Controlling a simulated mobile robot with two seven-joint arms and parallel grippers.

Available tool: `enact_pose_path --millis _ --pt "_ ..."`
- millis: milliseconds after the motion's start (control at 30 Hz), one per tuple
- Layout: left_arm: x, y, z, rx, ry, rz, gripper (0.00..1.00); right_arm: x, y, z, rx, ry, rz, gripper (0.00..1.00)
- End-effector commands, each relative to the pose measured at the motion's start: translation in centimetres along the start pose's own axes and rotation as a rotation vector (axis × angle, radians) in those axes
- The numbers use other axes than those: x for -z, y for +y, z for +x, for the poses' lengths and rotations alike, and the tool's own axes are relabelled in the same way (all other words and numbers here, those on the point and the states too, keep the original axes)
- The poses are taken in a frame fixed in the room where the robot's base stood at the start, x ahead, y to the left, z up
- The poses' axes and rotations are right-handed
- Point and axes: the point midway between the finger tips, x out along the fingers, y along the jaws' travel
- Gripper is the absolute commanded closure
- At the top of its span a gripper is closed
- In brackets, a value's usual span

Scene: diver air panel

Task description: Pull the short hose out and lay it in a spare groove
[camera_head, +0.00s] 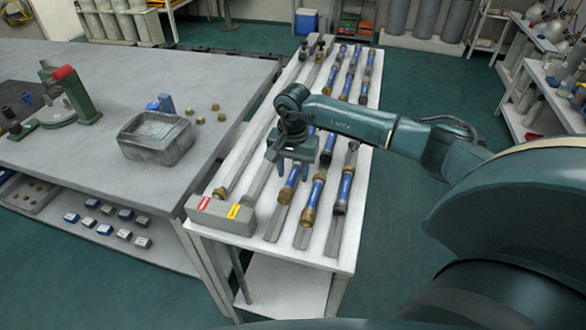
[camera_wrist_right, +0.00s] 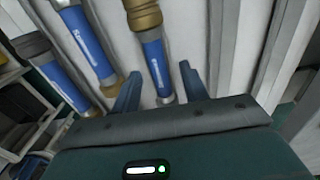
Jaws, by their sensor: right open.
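Several short blue hoses with brass or dark end fittings lie in rows along grooves on a narrow white table (camera_head: 262,250). One blue hose (camera_head: 289,184) with a brass end lies just below my right gripper (camera_head: 291,178). It also shows in the right wrist view (camera_wrist_right: 156,62), its plain end between my two fingers (camera_wrist_right: 160,90). The right gripper is open, and I cannot tell whether its fingers touch the hose. Other blue hoses (camera_head: 317,188) (camera_head: 345,187) lie to its right. I cannot tell which is the shortest. My left gripper is not in view.
A grey block (camera_head: 221,217) with red and yellow labels sits at the table's front left corner. A grey workbench (camera_head: 60,190) with a metal tray (camera_head: 157,137) and several brass fittings stands to the left. The left strip of the white table looks clear of blue hoses.

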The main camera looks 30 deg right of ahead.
Motion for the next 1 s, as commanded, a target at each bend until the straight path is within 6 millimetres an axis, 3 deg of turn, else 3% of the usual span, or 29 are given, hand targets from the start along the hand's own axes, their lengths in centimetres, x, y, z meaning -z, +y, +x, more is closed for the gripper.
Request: enact_pose_path --millis 200,333,700,1000 --pt "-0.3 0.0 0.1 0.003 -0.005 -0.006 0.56 0.0 0.0 -0.1 -0.002 0.000 0.000 0.56" --pt "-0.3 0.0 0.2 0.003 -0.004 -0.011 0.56 0.0 0.0 -1.3 0.001 0.002 0.000 0.56" --pt "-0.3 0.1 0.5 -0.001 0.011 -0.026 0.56 0.1 0.0 -9.3 0.003 0.004 -0.001 0.56" --pt "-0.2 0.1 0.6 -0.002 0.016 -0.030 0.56 0.0 0.0 -12.9 0.000 0.001 0.000 0.56"
